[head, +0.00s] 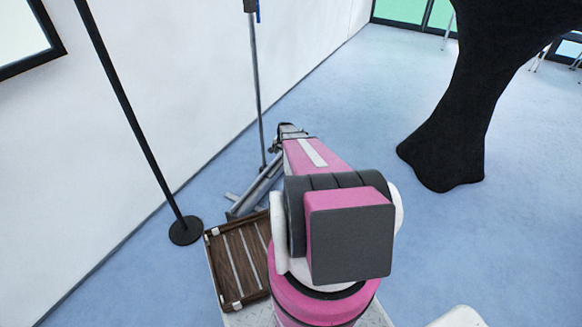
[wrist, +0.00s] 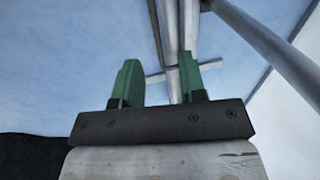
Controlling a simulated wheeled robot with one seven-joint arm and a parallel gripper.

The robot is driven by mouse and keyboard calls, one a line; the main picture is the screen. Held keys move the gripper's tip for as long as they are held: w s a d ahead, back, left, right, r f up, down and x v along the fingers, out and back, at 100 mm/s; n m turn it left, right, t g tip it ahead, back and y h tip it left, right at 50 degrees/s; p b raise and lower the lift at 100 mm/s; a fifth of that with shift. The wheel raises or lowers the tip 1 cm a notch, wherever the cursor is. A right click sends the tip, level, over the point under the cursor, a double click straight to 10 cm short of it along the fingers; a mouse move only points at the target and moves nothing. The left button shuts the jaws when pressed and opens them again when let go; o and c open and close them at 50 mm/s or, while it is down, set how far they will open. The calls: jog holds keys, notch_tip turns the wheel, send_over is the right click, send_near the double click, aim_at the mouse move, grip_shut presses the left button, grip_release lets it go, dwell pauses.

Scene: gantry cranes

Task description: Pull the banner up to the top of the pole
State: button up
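A thin grey pole (head: 257,80) stands upright near the white wall in the head view, with a dark and blue piece (head: 251,6) at the top edge of the picture. A long grey metal base (head: 256,193) with small feet lies on the floor by it. No banner cloth can be made out. My gripper (head: 290,132) is beyond my pink arm, near the pole and base, mostly hidden. In the wrist view its two green fingers (wrist: 159,80) stand apart with nothing held. The base (wrist: 172,25) shows behind them, and a thick grey pole (wrist: 268,42) crosses at right.
A black pole with a round foot (head: 186,230) stands at left by the wall. A brown slatted wooden tray (head: 243,262) is beside my arm. A large black twisted form (head: 455,130) rises at right. Blue floor (head: 345,105) is open between it and the wall.

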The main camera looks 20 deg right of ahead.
jog(key=f, duration=0.3)
jog(key=w+f, duration=0.1)
jog(key=f, duration=0.7)
jog(key=shift+w+d+f, duration=0.15)
jog(key=shift+w+f, duration=0.1)
jog(key=shift+w, duration=0.1)
grip_shut()
